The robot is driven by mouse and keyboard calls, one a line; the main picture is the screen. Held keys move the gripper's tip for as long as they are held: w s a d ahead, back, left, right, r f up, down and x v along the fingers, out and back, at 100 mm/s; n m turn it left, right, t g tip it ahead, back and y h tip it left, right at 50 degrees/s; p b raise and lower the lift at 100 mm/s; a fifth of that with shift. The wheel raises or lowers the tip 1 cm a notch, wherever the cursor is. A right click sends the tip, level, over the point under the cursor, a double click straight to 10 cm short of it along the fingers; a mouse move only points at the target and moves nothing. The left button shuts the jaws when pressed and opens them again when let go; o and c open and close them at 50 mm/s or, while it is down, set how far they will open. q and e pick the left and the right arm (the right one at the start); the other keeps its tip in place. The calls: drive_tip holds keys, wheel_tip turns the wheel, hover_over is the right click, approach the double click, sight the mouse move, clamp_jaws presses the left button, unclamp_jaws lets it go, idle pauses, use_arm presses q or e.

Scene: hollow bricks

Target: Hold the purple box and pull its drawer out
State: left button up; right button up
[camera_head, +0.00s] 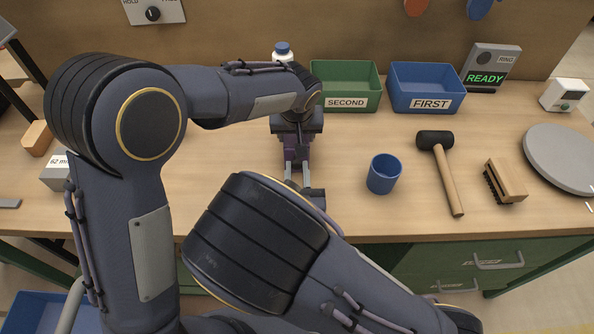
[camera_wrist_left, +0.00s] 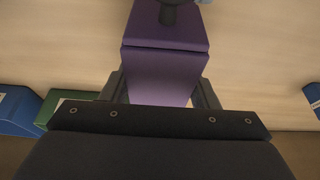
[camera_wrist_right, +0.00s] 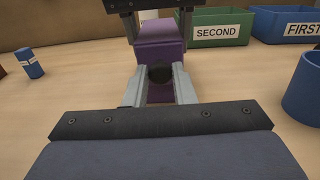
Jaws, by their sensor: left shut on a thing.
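The purple box (camera_wrist_left: 165,75) is between the fingers of my left gripper (camera_wrist_left: 164,92), which is shut on it. In the head view the purple box (camera_head: 289,141) is mostly hidden below my left gripper (camera_head: 297,128). A dark round knob (camera_wrist_right: 160,73) on the purple box (camera_wrist_right: 160,47) shows in the right wrist view and at the top of the left wrist view (camera_wrist_left: 170,14). The fingers of my right gripper (camera_wrist_right: 161,78) are on both sides of the knob; whether they grip it is unclear. How far the drawer stands out cannot be told.
A green SECOND bin (camera_head: 345,72) and a blue FIRST bin (camera_head: 425,72) stand behind. A blue cup (camera_head: 383,174), a mallet (camera_head: 441,165) and a brush (camera_head: 505,180) are to the right. A white bottle with a blue cap (camera_head: 283,51) stands behind my left arm.

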clamp_jaws()
drive_tip(key=s, duration=1.1)
use_arm(q)
drive_tip(key=shift+w, duration=0.1)
use_arm(e)
drive_tip(key=o, duration=0.7)
unclamp_jaws()
drive_tip(key=shift+d, duration=0.1)
drive_tip(key=shift+o, duration=0.2)
wheel_tip(320, 180, up, 10)
